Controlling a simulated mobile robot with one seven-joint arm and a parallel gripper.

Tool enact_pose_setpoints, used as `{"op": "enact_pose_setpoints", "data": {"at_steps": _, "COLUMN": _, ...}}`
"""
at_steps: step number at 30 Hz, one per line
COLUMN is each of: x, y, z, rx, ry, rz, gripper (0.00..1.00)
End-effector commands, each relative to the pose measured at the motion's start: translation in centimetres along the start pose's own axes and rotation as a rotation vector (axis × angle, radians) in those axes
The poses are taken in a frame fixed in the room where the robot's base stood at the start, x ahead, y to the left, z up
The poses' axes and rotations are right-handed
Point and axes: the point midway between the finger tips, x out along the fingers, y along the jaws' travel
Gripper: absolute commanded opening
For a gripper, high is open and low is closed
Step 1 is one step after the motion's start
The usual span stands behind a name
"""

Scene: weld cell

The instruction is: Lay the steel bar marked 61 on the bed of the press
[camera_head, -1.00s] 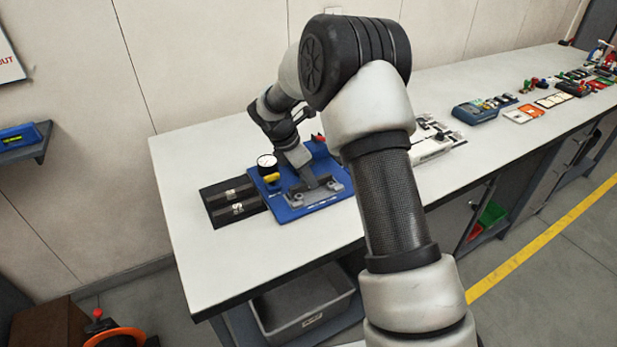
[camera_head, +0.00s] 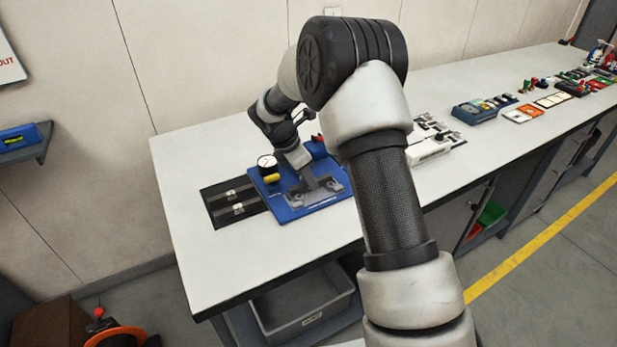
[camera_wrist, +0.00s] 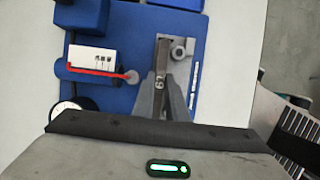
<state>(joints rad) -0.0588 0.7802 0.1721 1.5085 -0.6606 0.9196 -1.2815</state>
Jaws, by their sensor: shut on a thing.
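A narrow dark steel bar (camera_wrist: 162,60) shows in the wrist view, with a small pale mark that looks like 61. My gripper (camera_wrist: 162,98) is shut on the near end of this bar, with the fingers on both its sides. The bar points away from my gripper over the grey bed (camera_wrist: 182,48) of the blue press (camera_wrist: 130,20). I cannot tell whether it touches the bed. In the head view my gripper (camera_head: 314,185) is low over the press (camera_head: 284,212), and the bar is too small to make out there.
A black holder (camera_head: 222,216) with pale-tagged pieces lies left of the press. A round gauge (camera_head: 266,162) stands at the press's back left. In the wrist view a white block and red lever (camera_wrist: 100,72) are left of the bar. The bench's front left (camera_head: 225,270) is clear.

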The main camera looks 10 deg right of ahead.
Motion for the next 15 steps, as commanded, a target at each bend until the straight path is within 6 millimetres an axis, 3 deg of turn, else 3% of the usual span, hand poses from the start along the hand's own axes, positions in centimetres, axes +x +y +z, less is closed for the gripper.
{"op": "enact_pose_setpoints", "data": {"at_steps": 8, "x": -0.08, "y": 0.06, "z": 0.05, "rx": 0.0, "ry": -0.001, "rz": 0.002, "gripper": 0.0}}
{"op": "enact_pose_setpoints", "data": {"at_steps": 9, "x": -0.08, "y": 0.06, "z": 0.05, "rx": 0.0, "ry": -0.001, "rz": 0.002, "gripper": 0.19}}
{"op": "enact_pose_setpoints", "data": {"at_steps": 12, "x": -0.07, "y": 0.05, "z": 0.04, "rx": 0.0, "ry": -0.001, "rz": 0.002, "gripper": 0.34}}
{"op": "enact_pose_setpoints", "data": {"at_steps": 15, "x": -0.05, "y": 0.04, "z": 0.03, "rx": 0.0, "ry": 0.0, "rz": 0.001, "gripper": 0.34}}
